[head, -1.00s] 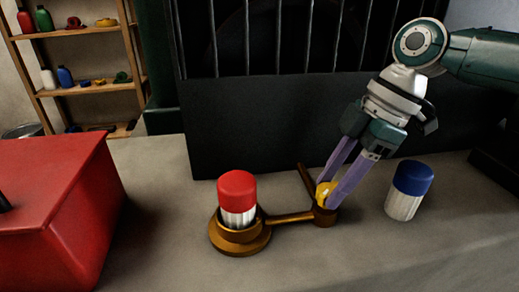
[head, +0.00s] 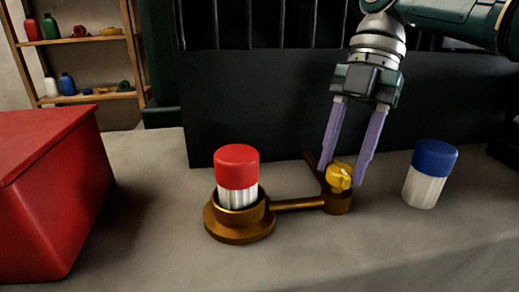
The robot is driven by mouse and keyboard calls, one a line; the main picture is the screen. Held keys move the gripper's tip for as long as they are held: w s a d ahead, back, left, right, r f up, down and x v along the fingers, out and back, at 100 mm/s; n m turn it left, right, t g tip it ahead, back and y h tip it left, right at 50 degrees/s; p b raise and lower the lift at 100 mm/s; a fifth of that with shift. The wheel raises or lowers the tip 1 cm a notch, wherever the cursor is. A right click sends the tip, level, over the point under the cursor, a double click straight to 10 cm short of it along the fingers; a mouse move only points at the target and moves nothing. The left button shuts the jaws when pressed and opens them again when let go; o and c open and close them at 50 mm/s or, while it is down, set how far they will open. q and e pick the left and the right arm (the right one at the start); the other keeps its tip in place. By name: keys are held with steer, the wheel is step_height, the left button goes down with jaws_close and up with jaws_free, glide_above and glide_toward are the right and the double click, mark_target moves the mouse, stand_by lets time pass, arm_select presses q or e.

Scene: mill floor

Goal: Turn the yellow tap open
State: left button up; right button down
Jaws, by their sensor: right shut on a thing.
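The yellow tap (head: 339,176) sits on a round brown-bronze valve body (head: 338,203) on the grey bench top. My right gripper (head: 341,181) comes down from above with its purple fingers on either side of the tap, shut on it. A bronze pipe (head: 298,204) runs left from the valve to a round bronze holder (head: 240,229). In the holder stands a ribbed white canister with a red lid (head: 236,168). My left gripper is not in view.
A white canister with a blue lid (head: 430,173) stands on the bench right of the tap. A large red box (head: 45,200) is at the left. A dark panel with bars (head: 270,110) rises behind the bench. Shelves (head: 90,98) stand at the back left. The front bench is clear.

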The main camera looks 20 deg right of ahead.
mark_target(342, 167)
steer(key=shift+n, duration=0.4)
steer(key=shift+c, duration=1.9)
jaws_free()
step_height(342, 167, up, 20)
steer(key=p, duration=1)
steer(key=shift+f+p, duration=0.1)
steer(key=shift+p, duration=0.2)
